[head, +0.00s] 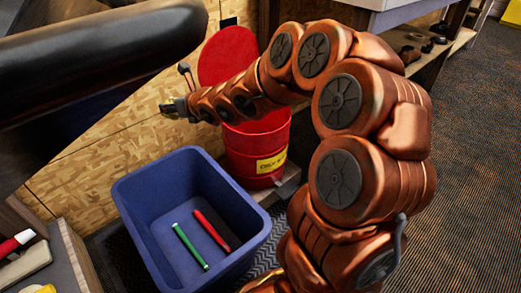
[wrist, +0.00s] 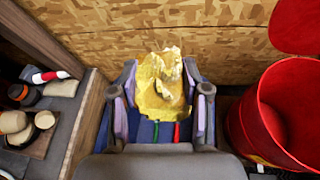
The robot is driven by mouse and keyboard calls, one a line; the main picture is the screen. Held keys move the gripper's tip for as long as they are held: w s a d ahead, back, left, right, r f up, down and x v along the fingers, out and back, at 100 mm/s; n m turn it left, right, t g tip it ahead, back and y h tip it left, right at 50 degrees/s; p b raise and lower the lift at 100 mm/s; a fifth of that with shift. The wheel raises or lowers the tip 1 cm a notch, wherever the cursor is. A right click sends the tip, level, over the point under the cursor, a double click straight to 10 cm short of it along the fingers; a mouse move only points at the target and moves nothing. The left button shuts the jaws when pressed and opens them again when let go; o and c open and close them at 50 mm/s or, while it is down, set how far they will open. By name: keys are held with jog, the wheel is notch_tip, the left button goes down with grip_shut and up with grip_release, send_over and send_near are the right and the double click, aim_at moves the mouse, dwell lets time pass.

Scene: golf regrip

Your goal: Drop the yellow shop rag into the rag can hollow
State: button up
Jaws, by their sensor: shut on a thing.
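The crumpled yellow shop rag (wrist: 160,84) is between the two fingers of my gripper (wrist: 160,95), which is shut on it. In the head view my gripper (head: 176,106) is small, to the left of the rag can and above the blue bin; little of the rag shows there. The red rag can (head: 257,152) has a yellow label and stands behind the bin, its round lid (head: 228,56) raised. My arm covers part of its mouth in the head view. In the wrist view the can (wrist: 247,125) is to the right of the rag, and its open hollow shows.
A blue bin (head: 130,190) stands in front of the can, holding a green grip (head: 190,246) and a red grip (head: 211,230). A chipboard wall (head: 110,150) is close behind. A bench (wrist: 92,108) with several small items is at left. Patterned floor (head: 465,150) is clear at right.

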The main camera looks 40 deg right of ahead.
jog(key=w+d+m+h+p, duration=0.1)
jog(key=w+d+p, duration=0.4)
jog(key=d, duration=0.6)
jog(key=w+d+p, duration=0.3)
jog(key=w+d, duration=0.4)
jog(key=d, duration=0.3)
jog(key=s+d+f+p, duration=0.15)
jog(key=d+f, duration=0.25)
jog(key=d, duration=0.4)
jog(key=s+d+f+p, duration=0.1)
jog(key=d+f+p, duration=0.1)
jog(key=d+f, duration=0.4)
jog(key=shift+t+h, duration=0.3)
jog(key=shift+s+d+f+b, duration=0.1)
jog(key=shift+d+f+b, duration=0.1)
jog(key=shift+f+b, duration=0.6)
jog(key=shift+s+d+f+b, duration=0.1)
jog(key=shift+d+f+b, duration=0.15)
jog(key=shift+f+b, duration=0.5)
jog(key=shift+d+f+b, duration=0.2)
jog(key=shift+f+b, duration=0.45)
jog(key=shift+f, duration=0.25)
jog(key=o, duration=1.1)
jog(key=shift+o, duration=0.2)
